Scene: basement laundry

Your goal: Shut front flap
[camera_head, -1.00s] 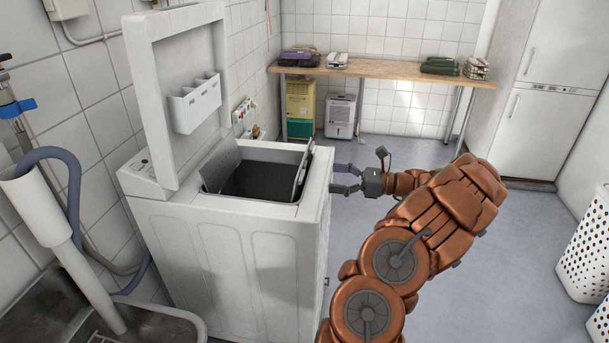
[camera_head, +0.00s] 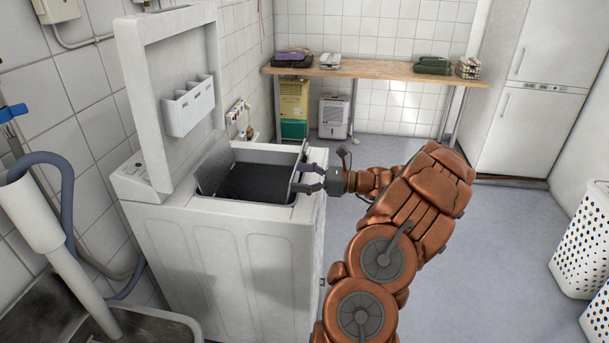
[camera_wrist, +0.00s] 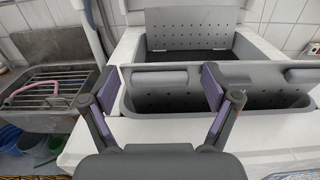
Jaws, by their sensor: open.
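A white top-loading washer (camera_head: 215,250) stands with its lid (camera_head: 170,60) raised. Its drum mouth is open, with two grey flaps standing up. The front flap (camera_head: 299,168) is on the right side of the opening, nearest my arm. In the wrist view the front flap (camera_wrist: 260,78) runs across the middle as a grey bar. The rear flap (camera_head: 215,164) leans at the left and shows perforated in the wrist view (camera_wrist: 190,28). My gripper (camera_head: 299,178) is open and empty at the front flap. Its fingers are spread along the flap's upper edge; whether they touch it is unclear.
A sink (camera_head: 130,325) with a grey hose (camera_head: 65,190) and white pipe stands left of the washer. A wooden bench (camera_head: 370,69) lines the back wall. A tall white cabinet (camera_head: 530,90) and perforated baskets (camera_head: 580,240) are at the right. The floor between is clear.

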